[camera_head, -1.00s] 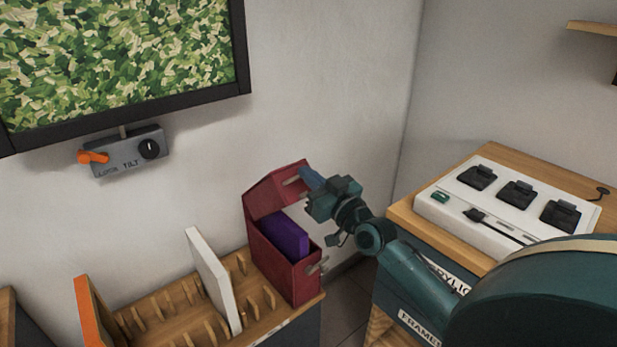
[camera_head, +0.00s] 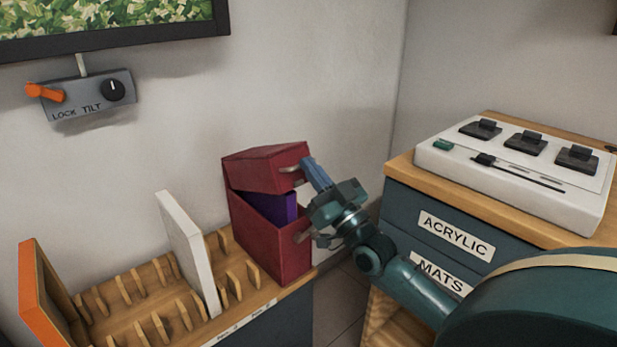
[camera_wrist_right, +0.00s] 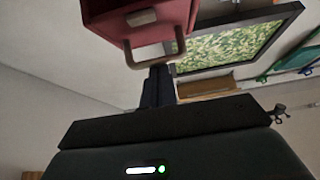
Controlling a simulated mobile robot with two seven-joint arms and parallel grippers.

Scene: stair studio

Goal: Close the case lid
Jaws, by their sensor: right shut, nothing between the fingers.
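The red case (camera_head: 268,235) stands upright at the right end of the wooden rack, with a purple item (camera_head: 277,204) inside. Its lid (camera_head: 265,165) is partly lowered, tilted with a gap at the front. My right gripper (camera_head: 315,173) is shut and empty, its blue fingers at the lid's front edge beside the pale handle. In the right wrist view the fingers (camera_wrist_right: 157,84) are together just below the handle (camera_wrist_right: 155,52) on the red lid (camera_wrist_right: 125,20); whether they touch it I cannot tell. My left gripper is not in view.
The slotted rack (camera_head: 147,300) holds a white panel (camera_head: 188,252) and an orange-edged panel (camera_head: 43,290). A blue cabinet (camera_head: 410,217) with a white control console (camera_head: 520,175) stands right. A grey lock/tilt box (camera_head: 90,95) hangs on the wall.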

